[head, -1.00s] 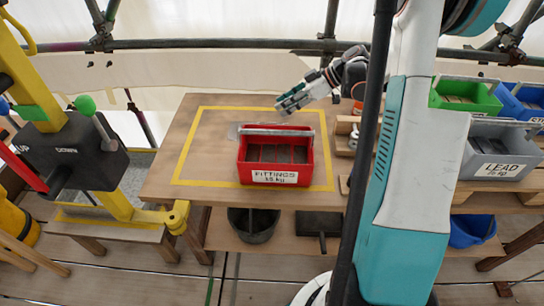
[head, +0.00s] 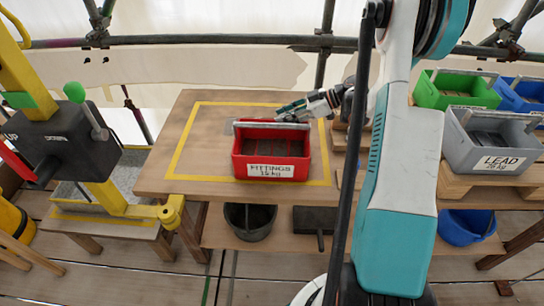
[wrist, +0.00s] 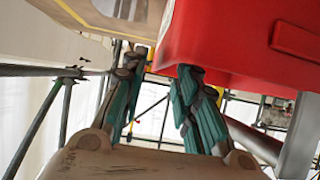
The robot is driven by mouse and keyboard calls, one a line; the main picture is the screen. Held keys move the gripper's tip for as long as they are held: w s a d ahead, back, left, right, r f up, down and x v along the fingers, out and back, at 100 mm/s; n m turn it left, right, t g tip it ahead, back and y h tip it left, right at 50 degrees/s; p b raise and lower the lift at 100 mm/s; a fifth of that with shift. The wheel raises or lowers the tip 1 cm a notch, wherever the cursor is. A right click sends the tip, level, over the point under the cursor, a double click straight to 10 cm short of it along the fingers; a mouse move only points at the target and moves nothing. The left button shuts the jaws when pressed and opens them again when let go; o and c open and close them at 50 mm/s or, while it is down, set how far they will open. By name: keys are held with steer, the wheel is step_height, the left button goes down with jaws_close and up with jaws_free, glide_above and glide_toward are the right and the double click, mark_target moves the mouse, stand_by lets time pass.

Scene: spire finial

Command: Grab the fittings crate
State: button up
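The red fittings crate (head: 238,163) stands on the wooden table inside a yellow outline, with a white "FITTINGS 15 kg" label on its front. A grey handle bar (head: 250,125) runs along its top, and dark contents show inside. My gripper (head: 290,110) is at the crate's back right, close to the handle; in the head view I cannot tell whether it touches. In the wrist view my gripper's teal fingers (wrist: 157,100) stand apart with nothing visible between them. The red crate (wrist: 235,40) fills the upper right there, right by the right-hand finger.
To the right stand a grey lead crate (head: 462,150), a green crate (head: 428,95) and a blue crate (head: 510,100). A black lever box (head: 60,150) on a yellow post is at the left. A dark bucket (head: 250,225) sits below the table. The table's left side is clear.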

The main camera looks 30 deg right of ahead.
mark_target(272, 144)
steer(key=b+x, duration=0.1)
steer(key=x, duration=0.1)
steer(key=b+x, duration=0.1)
steer(key=x, duration=0.1)
steer(key=shift+w+f, duration=0.15)
steer(key=shift+f, duration=0.35)
steer(key=shift+w+a+f, duration=0.1)
steer(key=shift+w+a, duration=0.1)
steer(key=shift+a, duration=0.15)
jaws_close()
